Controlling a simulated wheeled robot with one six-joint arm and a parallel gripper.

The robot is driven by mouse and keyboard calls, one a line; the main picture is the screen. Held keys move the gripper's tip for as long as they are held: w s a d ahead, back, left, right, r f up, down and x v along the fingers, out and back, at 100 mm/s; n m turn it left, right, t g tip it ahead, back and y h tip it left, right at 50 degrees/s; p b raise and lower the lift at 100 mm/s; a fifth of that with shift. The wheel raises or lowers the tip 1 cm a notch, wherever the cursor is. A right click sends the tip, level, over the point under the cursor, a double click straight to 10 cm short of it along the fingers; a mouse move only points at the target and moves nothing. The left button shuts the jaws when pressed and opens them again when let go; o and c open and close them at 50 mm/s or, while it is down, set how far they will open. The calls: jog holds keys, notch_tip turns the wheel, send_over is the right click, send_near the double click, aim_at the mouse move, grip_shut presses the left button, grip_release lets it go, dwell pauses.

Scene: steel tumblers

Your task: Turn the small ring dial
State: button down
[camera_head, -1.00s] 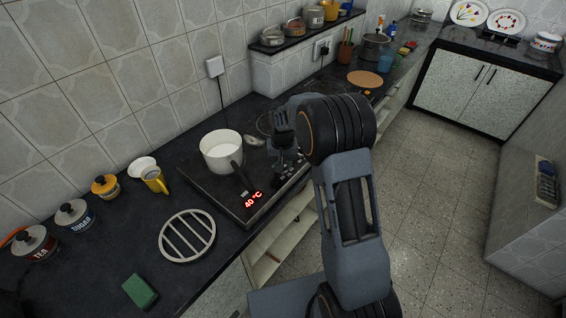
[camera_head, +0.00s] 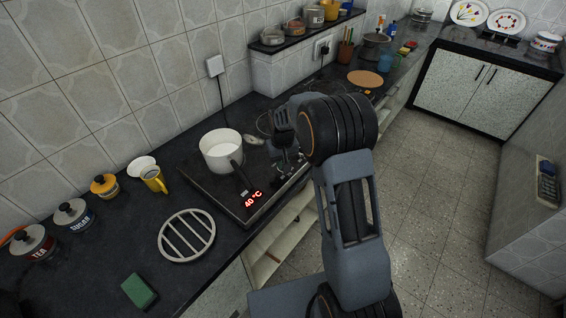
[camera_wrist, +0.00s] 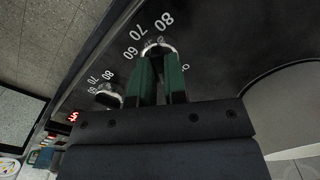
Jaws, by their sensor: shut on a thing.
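A pale ring dial (camera_wrist: 159,47) sits on the dark hob panel in the wrist view, with white numbers 60, 70 and 80 around it. My gripper (camera_wrist: 161,60) has its two green fingers at this dial, one on each side, and is shut on it. The fingers hide part of the ring. A second pale dial (camera_wrist: 108,98) with similar numbers is to the left, apart from the fingers. In the head view my gripper (camera_head: 287,170) is low at the hob's right side. The dials cannot be made out there. The hob's red display (camera_head: 253,200) reads 40 °C.
A white saucepan (camera_head: 221,150) stands on the hob (camera_head: 205,187), its dark handle pointing toward the front edge. The floor at right is clear.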

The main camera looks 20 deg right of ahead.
jog(key=n+b, duration=0.1)
jog(key=n, duration=0.5)
jog(key=shift+n, duration=0.4)
dwell(0.4)
jog(key=c, duration=1.2)
grip_release()
jog(key=shift+o, duration=0.2)
jog(key=shift+r, duration=0.1)
notch_tip(320, 180, up, 14)
jog(key=shift+f, duration=0.2)
